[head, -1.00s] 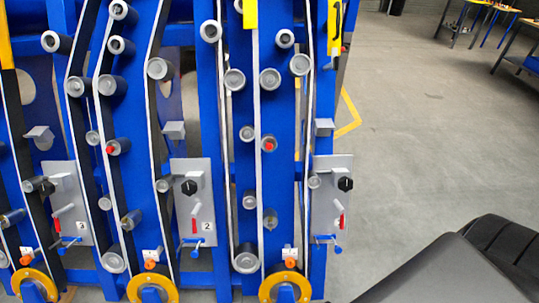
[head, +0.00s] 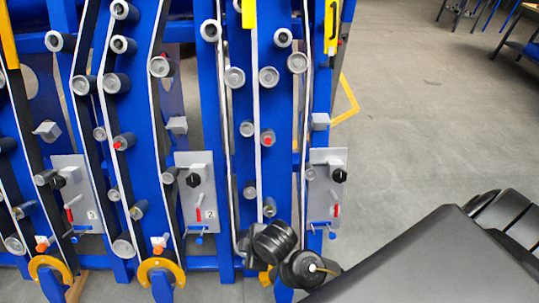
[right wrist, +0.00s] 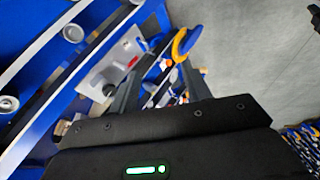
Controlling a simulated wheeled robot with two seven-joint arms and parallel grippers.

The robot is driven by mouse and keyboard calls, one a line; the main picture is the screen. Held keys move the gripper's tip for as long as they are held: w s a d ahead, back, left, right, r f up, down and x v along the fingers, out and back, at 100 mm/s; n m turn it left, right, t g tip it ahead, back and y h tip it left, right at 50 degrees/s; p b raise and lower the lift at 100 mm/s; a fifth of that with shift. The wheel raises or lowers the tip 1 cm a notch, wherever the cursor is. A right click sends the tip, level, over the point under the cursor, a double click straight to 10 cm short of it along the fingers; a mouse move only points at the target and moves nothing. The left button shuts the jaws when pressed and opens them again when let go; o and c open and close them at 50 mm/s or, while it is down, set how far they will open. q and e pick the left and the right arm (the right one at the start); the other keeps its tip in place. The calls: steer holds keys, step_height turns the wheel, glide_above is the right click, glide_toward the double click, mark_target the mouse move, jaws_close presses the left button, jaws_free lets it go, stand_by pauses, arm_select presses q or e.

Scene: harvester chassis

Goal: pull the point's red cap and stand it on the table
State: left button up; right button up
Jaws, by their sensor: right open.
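Red caps show on the blue chassis in the head view: one (head: 267,138) on a roller of the right-hand section and one (head: 119,143) on a roller further left. Orange-red caps sit lower down by the yellow rings, one (head: 157,250) in the middle and one (head: 42,247) at the left. In the right wrist view, an orange-red cap (right wrist: 168,62) lies beside a yellow ring, beyond and between my fingers. My right gripper (right wrist: 160,70) is open and empty. In the head view my right arm hides the lower right section. My left gripper is out of view.
Grey panels with black knobs and red levers, one of them (head: 327,189) at the right, stick out from the chassis. Belts and rollers run above. A table (head: 522,58) stands far off at the upper right. The grey floor (head: 425,130) between is clear.

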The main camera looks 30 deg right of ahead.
steer(key=w+a+f+n+h, duration=0.1)
steer(key=w+a+n, duration=0.1)
steer(key=w+n, duration=0.35)
steer(key=n+t+h, duration=0.7)
steer(key=n+t, duration=0.1)
steer(key=n, duration=0.6)
glide_toward(268, 143)
steer(key=shift+m, duration=0.25)
steer(key=b+x, duration=0.6)
steer(key=x, duration=0.2)
steer(key=shift+b, duration=0.4)
steer(key=shift+w+d+f+g, duration=0.2)
steer(key=shift+w+g, duration=0.1)
steer(key=shift+w, duration=0.1)
steer(key=shift+r, duration=0.1)
